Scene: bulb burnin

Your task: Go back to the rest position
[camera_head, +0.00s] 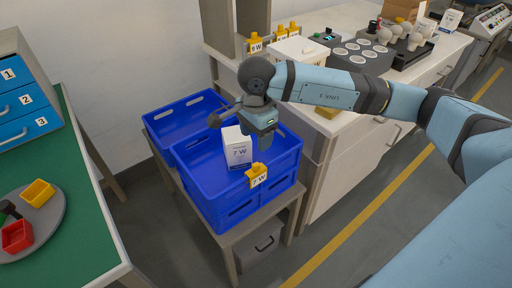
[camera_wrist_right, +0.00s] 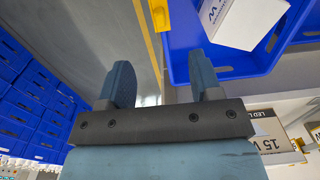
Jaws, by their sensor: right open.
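My right gripper (camera_head: 264,146) hangs over the front blue bin (camera_head: 205,190), just behind and to the right of a white box (camera_head: 237,149) marked 7 W. The box is in the bin, tilted. In the right wrist view my right gripper (camera_wrist_right: 162,85) is open, with nothing between its two fingers. The white box (camera_wrist_right: 243,18) is beyond the fingers to the right there, inside the blue bin (camera_wrist_right: 180,45), apart from them. My left gripper is not in view.
A yellow 7 W tag (camera_head: 257,174) sits on the bin's front rim. A second blue bin (camera_head: 165,123) stands behind. A white counter (camera_head: 310,130) with a bulb tray (camera_head: 358,53) is at right. A green table (camera_head: 85,215) with drawers (camera_head: 25,98) is at left. Floor is open at front right.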

